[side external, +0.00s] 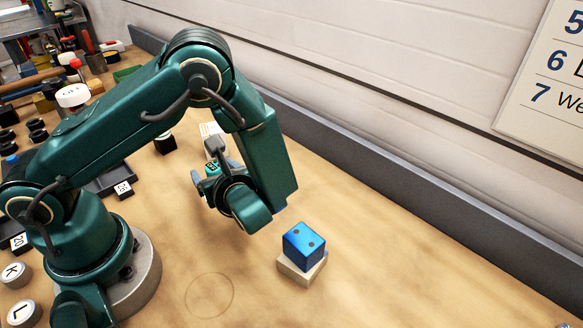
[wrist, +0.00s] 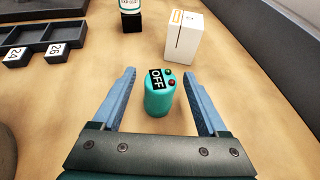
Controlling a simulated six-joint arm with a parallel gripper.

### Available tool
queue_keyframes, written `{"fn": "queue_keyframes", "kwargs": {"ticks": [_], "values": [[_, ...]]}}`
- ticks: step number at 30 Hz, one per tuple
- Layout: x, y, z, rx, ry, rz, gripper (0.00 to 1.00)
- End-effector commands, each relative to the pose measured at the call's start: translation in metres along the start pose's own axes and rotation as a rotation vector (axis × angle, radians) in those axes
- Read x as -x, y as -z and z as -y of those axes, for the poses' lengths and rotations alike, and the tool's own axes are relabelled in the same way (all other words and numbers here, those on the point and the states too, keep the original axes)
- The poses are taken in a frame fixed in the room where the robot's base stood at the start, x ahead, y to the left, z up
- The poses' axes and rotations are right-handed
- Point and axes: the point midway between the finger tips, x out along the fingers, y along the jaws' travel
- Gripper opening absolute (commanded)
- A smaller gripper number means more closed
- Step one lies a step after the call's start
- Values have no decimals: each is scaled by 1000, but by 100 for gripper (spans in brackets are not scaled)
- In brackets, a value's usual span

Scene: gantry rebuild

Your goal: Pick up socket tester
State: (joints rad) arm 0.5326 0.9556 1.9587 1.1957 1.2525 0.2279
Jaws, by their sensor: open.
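A teal rounded device (wrist: 158,100) with a black OFF label, a red button and a dark button stands on the wooden bench; I take it for the socket tester. My gripper (wrist: 158,75) is open, with one blue-grey finger on each side of the device. Gaps show between the device and both fingers in the wrist view. In the side external view the device (side external: 212,168) is partly hidden by my gripper (side external: 211,175).
Beyond the device stand a white box (wrist: 184,38) and a black block (wrist: 131,22) bearing a teal-and-white item. A dark tray (wrist: 35,34) and numbered tags (wrist: 57,53) lie left. A blue cube (side external: 304,244) sits on a wooden block (side external: 294,272).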

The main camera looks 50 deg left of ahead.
Motion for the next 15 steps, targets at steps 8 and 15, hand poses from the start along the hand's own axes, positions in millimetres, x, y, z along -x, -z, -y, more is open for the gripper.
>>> {"fn": "queue_keyframes", "kwargs": {"ticks": [8,15], "values": [[-26,0,-1,-1,-2,-1,76],[-28,0,0,-1,0,0,76]]}}
